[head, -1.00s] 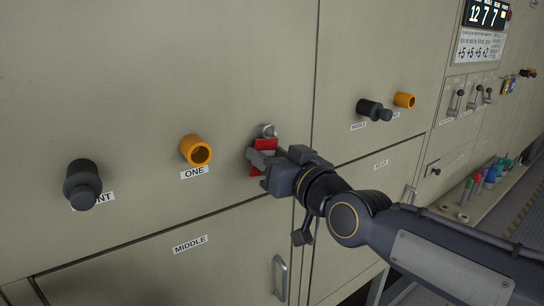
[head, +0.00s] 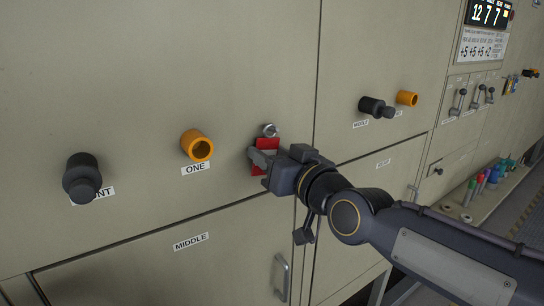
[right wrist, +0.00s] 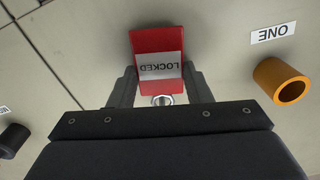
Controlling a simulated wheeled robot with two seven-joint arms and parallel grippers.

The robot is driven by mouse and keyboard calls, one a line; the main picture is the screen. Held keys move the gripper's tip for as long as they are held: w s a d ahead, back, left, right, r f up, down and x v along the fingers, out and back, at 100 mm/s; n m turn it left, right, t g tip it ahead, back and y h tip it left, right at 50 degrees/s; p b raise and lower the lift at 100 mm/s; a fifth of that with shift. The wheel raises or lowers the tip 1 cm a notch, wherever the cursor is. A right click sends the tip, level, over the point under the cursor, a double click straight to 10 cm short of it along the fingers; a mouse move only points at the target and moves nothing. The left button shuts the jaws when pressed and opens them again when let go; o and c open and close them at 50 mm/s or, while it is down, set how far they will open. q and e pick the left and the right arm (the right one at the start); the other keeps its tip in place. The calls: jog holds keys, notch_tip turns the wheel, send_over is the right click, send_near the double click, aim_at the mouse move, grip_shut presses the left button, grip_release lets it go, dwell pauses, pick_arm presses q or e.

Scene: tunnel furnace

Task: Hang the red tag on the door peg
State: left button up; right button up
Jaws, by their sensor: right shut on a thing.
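The red tag (head: 266,144) is upright at the pale furnace door. In the right wrist view the tag (right wrist: 158,42) shows a pale label reading LOCKED, upside down in that picture. The metal door peg (head: 269,130) shows right at the tag's top edge; in the wrist view a round metal end (right wrist: 162,100) shows between the fingers. I cannot tell whether the tag's hole is around the peg. My right gripper (head: 262,159) is shut on the tag, one finger on each side, and hides part of it. My left gripper is not in view.
An orange socket (head: 197,146) above the ONE label and a black knob (head: 82,178) stick out left of the tag. Another black knob (head: 376,107) and orange socket (head: 407,98) stick out to the right. A door handle (head: 281,276) is below.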

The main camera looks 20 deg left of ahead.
jog(key=o, duration=1)
jog(key=shift+o, duration=0.2)
jog(key=b+v, duration=0.5)
jog(key=v, duration=0.3)
jog(key=s+d+f+m+g+h, duration=0.1)
jog(key=s+d+f+m+h, duration=0.2)
jog(key=d+f, duration=0.7)
jog(key=s+d+f+m+h, duration=0.15)
jog(key=d+f+h, duration=0.35)
jog(key=d+f, duration=0.5)
jog(key=s+d+f+m+g+h, duration=0.2)
jog(key=s+d+f+m+g, duration=0.2)
jog(key=s+d+f, duration=0.7)
jog(key=s+f+m, duration=0.1)
jog(key=s, duration=0.2)
jog(key=shift+s, duration=0.2)
